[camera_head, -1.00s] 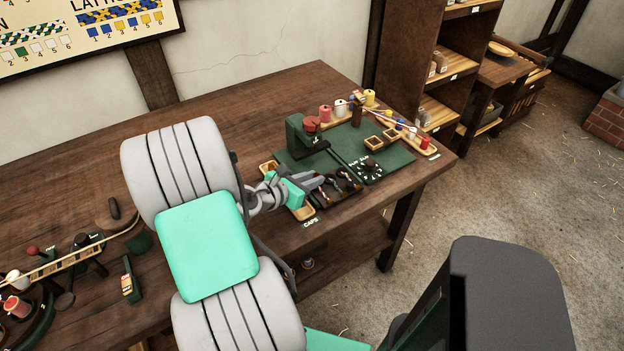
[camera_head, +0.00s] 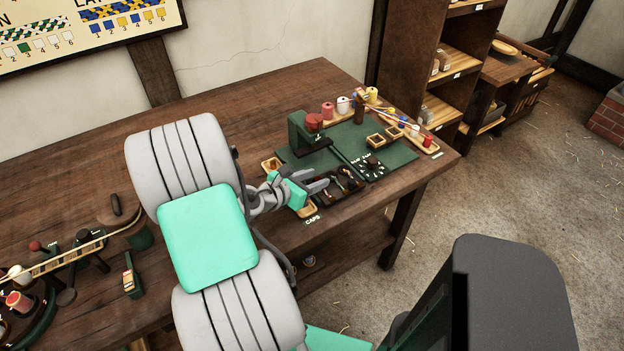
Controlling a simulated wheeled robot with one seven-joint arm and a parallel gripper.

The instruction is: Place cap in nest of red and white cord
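My gripper (camera_head: 322,181) reaches over the left part of a dark tray (camera_head: 338,202) with several small nests holding short coloured cords. Its two grey fingers look spread apart, with no cap visible between them. Which nest holds the red and white cord is too small to tell. A wooden tray (camera_head: 308,210) behind the "CAPS" label is partly hidden by my gripper. A second small wooden tray (camera_head: 270,164) lies to the upper left with something dark in it. I cannot make out a single cap clearly.
The table's front edge is close to my gripper.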

